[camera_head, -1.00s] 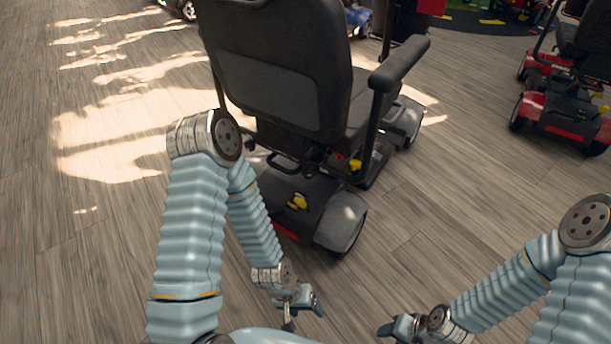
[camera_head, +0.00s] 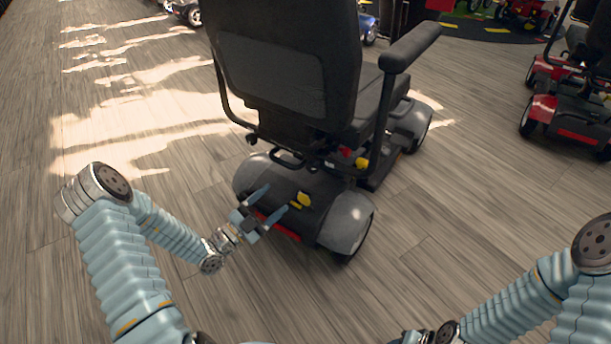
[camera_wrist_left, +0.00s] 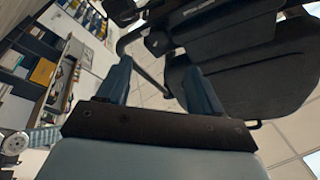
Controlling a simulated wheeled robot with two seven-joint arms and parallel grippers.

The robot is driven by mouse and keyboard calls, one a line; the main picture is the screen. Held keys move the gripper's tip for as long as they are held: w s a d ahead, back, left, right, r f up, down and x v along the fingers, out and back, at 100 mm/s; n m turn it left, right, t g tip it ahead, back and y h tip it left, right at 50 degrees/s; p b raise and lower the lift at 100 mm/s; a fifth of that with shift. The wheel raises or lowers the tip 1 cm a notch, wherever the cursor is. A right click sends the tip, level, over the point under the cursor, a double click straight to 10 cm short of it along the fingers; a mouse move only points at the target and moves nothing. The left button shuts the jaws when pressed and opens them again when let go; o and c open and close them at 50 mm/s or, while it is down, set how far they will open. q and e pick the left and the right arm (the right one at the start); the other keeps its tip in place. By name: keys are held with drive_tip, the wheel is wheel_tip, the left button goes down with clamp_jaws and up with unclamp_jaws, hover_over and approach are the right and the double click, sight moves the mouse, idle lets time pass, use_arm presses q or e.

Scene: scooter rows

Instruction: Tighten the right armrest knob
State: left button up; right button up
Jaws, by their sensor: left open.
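A dark grey mobility scooter stands with its back to me; its seat back (camera_head: 285,70) fills the upper middle of the head view. The right armrest (camera_head: 410,48) juts out on a black post (camera_head: 381,115). Small red (camera_head: 345,152) and yellow (camera_head: 361,163) parts show near the post's foot. A small dark knob-like part (camera_head: 252,139) shows under the seat's left side; I cannot tell which part is the armrest knob. My left gripper (camera_head: 275,201) is open and empty in front of the rear cover. In the left wrist view the open fingers (camera_wrist_left: 160,85) point toward dark seat parts (camera_wrist_left: 240,80). My right gripper is mostly cut off at the bottom edge.
The scooter's grey rear fender (camera_head: 347,218) and wheel stand right of my left gripper. Red scooters (camera_head: 570,118) stand at the far right. Wood floor (camera_head: 480,190) is clear between them and on the left. Shelves (camera_wrist_left: 35,60) show in the left wrist view.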

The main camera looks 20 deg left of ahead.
sight(310, 169)
use_arm(q)
drive_tip(key=b+x, duration=0.1)
drive_tip(key=x, duration=1.1)
drive_tip(key=shift+w+d, duration=0.15)
drive_tip(key=shift+d, duration=0.1)
drive_tip(key=shift+c, duration=0.3)
